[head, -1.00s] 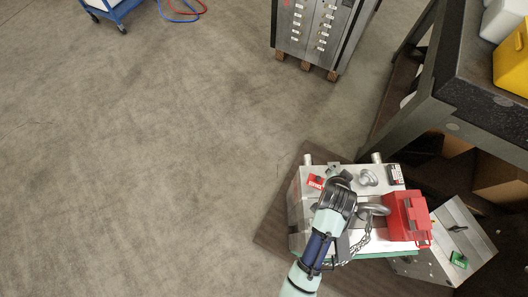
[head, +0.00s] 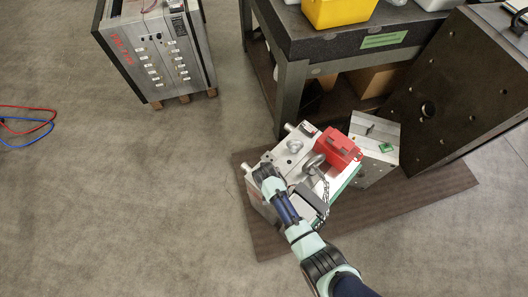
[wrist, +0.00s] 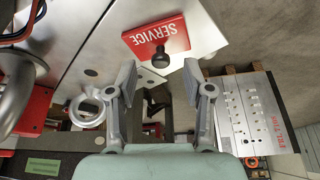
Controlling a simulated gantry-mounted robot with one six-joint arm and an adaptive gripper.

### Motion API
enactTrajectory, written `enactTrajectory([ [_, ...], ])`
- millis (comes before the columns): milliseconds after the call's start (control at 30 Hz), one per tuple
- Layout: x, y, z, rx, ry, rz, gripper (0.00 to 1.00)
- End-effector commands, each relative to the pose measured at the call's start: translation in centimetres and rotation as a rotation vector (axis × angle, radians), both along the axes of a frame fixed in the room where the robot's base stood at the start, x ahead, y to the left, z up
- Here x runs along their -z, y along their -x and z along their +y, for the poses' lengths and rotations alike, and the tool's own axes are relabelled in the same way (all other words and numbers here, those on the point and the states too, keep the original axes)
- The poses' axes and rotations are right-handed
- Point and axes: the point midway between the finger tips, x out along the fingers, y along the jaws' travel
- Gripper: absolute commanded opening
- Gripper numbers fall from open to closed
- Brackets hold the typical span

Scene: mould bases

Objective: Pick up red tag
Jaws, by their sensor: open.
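The red tag (wrist: 155,38), a flat plate marked SERVICE with a black knob on it, lies against the silver mould block (wrist: 92,48) in the wrist view. In the head view my arm covers the spot, and I cannot make the tag out there. My gripper (wrist: 160,78) is open and empty, its two fingers apart just below the tag in the wrist picture. Neither finger visibly touches the tag. In the head view my gripper is at the upper left part of the mould block (head: 276,158), its fingers mostly hidden by my wrist.
A red box (head: 340,148) and chain (head: 324,188) are on the block's right side. A ring bolt (wrist: 86,110) stands near the left finger. A smaller plate block (head: 370,150), dark workbench (head: 340,40) and labelled mould stack (head: 150,50) stand around.

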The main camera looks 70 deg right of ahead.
Motion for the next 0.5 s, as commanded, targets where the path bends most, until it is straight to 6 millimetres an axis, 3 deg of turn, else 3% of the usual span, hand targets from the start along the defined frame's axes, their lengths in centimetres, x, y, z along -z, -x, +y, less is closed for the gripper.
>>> enactTrajectory([
  [33, 1.3, -0.2, -0.4, 0.001, 0.001, -0.001, 0.51],
  [100, 2.1, -0.3, -0.7, 0.000, 0.000, 0.000, 0.51],
  [367, 2.2, -0.4, -0.9, 0.000, 0.002, -0.002, 0.51],
  [500, 2.2, -0.4, -0.9, 0.000, 0.001, -0.001, 0.31],
])
